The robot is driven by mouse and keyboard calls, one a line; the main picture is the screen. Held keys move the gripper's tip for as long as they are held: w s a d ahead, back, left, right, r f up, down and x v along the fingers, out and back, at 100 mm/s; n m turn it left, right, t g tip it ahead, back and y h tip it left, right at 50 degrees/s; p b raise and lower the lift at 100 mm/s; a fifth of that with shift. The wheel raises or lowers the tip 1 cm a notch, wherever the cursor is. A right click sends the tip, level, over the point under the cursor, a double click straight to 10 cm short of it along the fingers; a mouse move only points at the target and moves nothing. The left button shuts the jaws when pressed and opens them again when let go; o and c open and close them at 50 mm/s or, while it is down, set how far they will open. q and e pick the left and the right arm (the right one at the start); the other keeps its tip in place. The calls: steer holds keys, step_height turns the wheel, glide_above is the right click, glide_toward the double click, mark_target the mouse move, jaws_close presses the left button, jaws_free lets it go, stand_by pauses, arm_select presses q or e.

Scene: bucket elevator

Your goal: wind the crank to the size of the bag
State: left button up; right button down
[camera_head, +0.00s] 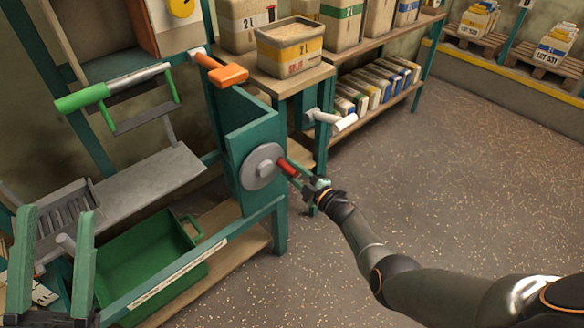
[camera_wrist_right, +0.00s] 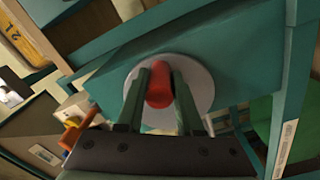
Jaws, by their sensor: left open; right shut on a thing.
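The crank is a grey disc (camera_head: 260,167) with a red handle (camera_head: 286,166), on the teal side of the machine. My right gripper (camera_head: 296,177) is at the handle. In the right wrist view the red handle (camera_wrist_right: 159,88) sits between the green fingers, with the grey disc (camera_wrist_right: 202,88) behind it. An open bag (camera_head: 289,63) with a yellow band, marked 2 L and filled with grain-like material, stands on the bench behind the machine. My left gripper (camera_head: 56,213) is open and empty at the lower left, its two green fingers apart.
A green bin (camera_head: 150,262) sits under the grey chute (camera_head: 150,182). An orange-handled lever (camera_head: 228,75), a green-handled lever (camera_head: 82,97) and a white-handled lever (camera_head: 345,122) stick out of the frame. Shelves (camera_head: 395,38) hold several more bags. The floor at right is clear.

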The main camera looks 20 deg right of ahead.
steer(key=shift+s+a+f+g, duration=0.15)
steer(key=shift+s+a+f, duration=0.15)
steer(key=shift+f, duration=0.1)
steer(key=shift+s+a+f+g, duration=0.15)
steer(key=shift+a+f, duration=0.15)
steer(key=shift+f, duration=0.1)
steer(key=shift+s+a+f+m, duration=0.1)
steer(key=shift+a+f+m, duration=0.15)
steer(key=shift+m, duration=0.45)
steer(key=shift+a+f+m, duration=0.1)
steer(key=shift+f+m, duration=0.25)
steer(key=shift+m, duration=0.35)
steer(key=c, duration=0.7)
jaws_free()
steer(key=o, duration=0.3)
steer(key=shift+r, duration=0.15)
steer(key=shift+d, duration=0.15)
steer(key=shift+w+d+r, duration=0.1)
steer(key=shift+w, duration=0.1)
steer(key=p+v, duration=0.6)
steer(key=v, duration=0.4)
